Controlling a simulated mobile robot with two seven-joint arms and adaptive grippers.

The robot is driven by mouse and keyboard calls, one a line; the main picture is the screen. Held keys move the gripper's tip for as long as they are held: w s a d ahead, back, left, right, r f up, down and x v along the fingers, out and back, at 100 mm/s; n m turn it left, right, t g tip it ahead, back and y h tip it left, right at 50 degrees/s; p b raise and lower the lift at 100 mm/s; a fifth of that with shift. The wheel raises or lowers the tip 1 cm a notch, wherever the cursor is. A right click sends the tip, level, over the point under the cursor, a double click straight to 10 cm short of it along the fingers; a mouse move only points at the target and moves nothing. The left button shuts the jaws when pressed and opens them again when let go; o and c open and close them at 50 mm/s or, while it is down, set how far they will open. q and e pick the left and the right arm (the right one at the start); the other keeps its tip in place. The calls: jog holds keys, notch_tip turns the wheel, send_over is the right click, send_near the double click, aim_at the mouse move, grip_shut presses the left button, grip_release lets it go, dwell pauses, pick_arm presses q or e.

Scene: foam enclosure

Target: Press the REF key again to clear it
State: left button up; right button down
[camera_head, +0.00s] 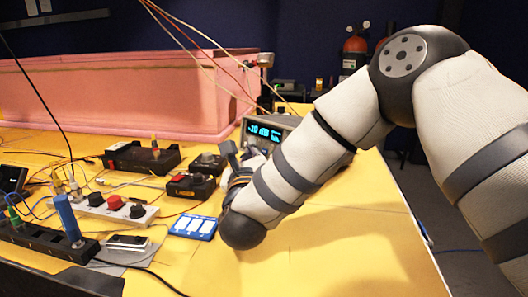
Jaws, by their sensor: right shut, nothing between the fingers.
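A grey bench meter (290,121) with a lit cyan display stands on the yellow table, in front of the pink foam enclosure. The digits are too small to read surely. The REF key cannot be made out; the lower front of the meter is behind my right arm and gripper. My right gripper (246,154) is shut and empty, at the meter's front, just below the display. Whether its fingertips touch a key cannot be told. My left gripper is not in view.
The pink foam enclosure (120,95) fills the back left. Black boxes (142,158), a white knob strip (110,208), a blue-framed card (193,227) and a black power strip (40,240) with cables lie left. The yellow table (330,255) is bare at front right.

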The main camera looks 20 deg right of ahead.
jog(key=shift+d, duration=0.1)
jog(key=shift+w+d+f, duration=0.1)
jog(key=shift+w+d, duration=0.05)
jog(key=shift+d, duration=0.1)
dwell(0.3)
jog(key=shift+w+d, duration=0.15)
jog(key=shift+d, duration=0.15)
dwell(0.5)
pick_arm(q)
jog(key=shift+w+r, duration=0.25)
pick_arm(e)
jog(key=shift+s+a, duration=0.3)
jog(key=shift+a, duration=0.4)
jog(key=a, duration=0.1)
jog(key=s+a+r+p, duration=0.1)
jog(key=a, duration=0.1)
jog(key=shift+s, duration=0.15)
jog(key=shift+s+a+r, duration=0.15)
jog(key=shift+s+a, duration=0.2)
jog(key=shift+a, duration=0.35)
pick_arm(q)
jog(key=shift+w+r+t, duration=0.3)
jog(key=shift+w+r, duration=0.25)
